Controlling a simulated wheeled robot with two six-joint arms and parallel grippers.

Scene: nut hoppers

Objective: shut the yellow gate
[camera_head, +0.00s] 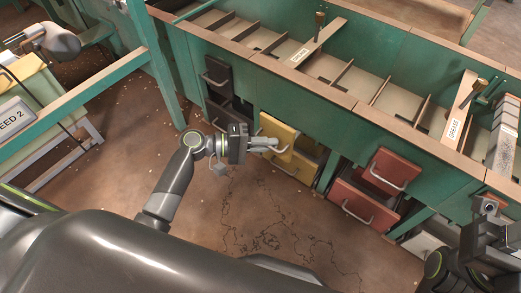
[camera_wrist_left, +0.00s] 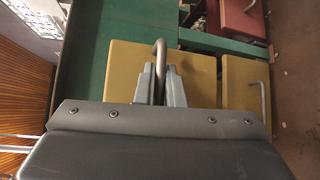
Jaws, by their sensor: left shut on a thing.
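A yellow gate has an upper panel (camera_head: 276,129) and a lower panel (camera_head: 297,168) on the front of the green hopper row. My left gripper (camera_head: 273,146) is at the upper panel, and its fingers are shut on that panel's metal bar handle. In the left wrist view the fingers (camera_wrist_left: 160,84) pinch the curved handle (camera_wrist_left: 160,52) in front of the yellow upper panel (camera_wrist_left: 125,62). The lower yellow panel (camera_wrist_left: 238,72) with its own handle is beside it there. My right gripper (camera_head: 490,207) is at the lower right edge, away from the yellow gate; its jaws are unclear.
Red gates (camera_head: 392,172) with bar handles are right of the yellow gate, and dark gates (camera_head: 217,75) are left of it. A green post (camera_head: 155,65) stands left of my left arm. The brown floor (camera_head: 250,220) in front is clear apart from cracks and specks.

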